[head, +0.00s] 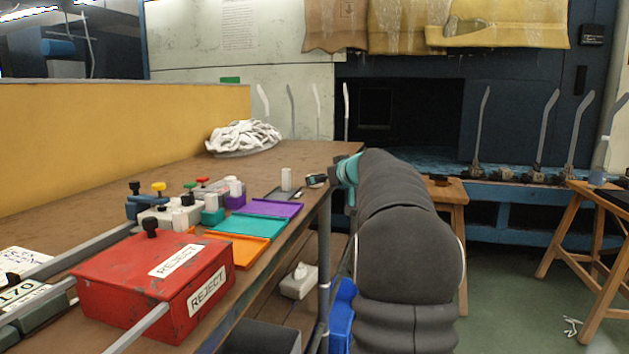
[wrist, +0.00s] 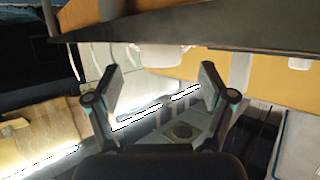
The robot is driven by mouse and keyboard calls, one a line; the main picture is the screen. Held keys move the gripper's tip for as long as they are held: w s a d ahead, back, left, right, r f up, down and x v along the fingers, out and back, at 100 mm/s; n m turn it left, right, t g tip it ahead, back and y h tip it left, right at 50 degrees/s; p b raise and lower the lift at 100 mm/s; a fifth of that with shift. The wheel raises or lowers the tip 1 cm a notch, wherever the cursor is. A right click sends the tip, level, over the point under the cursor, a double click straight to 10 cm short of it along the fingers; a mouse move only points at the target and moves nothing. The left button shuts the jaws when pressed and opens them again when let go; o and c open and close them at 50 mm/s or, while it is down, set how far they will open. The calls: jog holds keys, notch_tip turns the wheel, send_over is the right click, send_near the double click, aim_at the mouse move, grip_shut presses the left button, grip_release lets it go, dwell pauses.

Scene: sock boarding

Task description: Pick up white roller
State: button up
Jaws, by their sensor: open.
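A white roller (head: 286,179) stands upright on a small dark tray (head: 283,194) near the table's right edge in the head view. My gripper (head: 316,181) is just to the right of it at the table edge, with a visible gap between them. In the wrist view my gripper (wrist: 161,82) has its two fingers spread apart with nothing between them. A pale object (wrist: 299,63) shows at the right of that view, but I cannot tell whether it is the roller.
Purple (head: 272,208), teal (head: 237,226) and orange (head: 222,250) trays line the table edge. Several small blocks with knobs and white cylinders stand behind them. A red REJECT box (head: 130,270) is at the front left. A white cloth pile (head: 243,137) lies farther back.

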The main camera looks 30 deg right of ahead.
jog(key=shift+r+p+x, duration=0.15)
jog(key=shift+p+x, duration=0.3)
jog(key=shift+x, duration=1)
jog(key=shift+r+p+x, duration=0.2)
jog(key=shift+p+x, duration=0.2)
jog(key=shift+x, duration=1.05)
jog(key=shift+w, duration=0.1)
jog(key=c, duration=1.4)
jog(key=shift+r, duration=0.5)
jog(key=r, duration=0.2)
jog(key=r+p, duration=0.1)
jog(key=shift+d+r, duration=0.3)
jog(key=shift+r, duration=0.05)
jog(key=s+d+r+p, duration=0.1)
jog(key=d+r+p, duration=0.2)
jog(key=d+r, duration=0.3)
jog(key=d, duration=0.5)
jog(key=shift+s+p, duration=0.25)
jog(key=shift+p, duration=0.1)
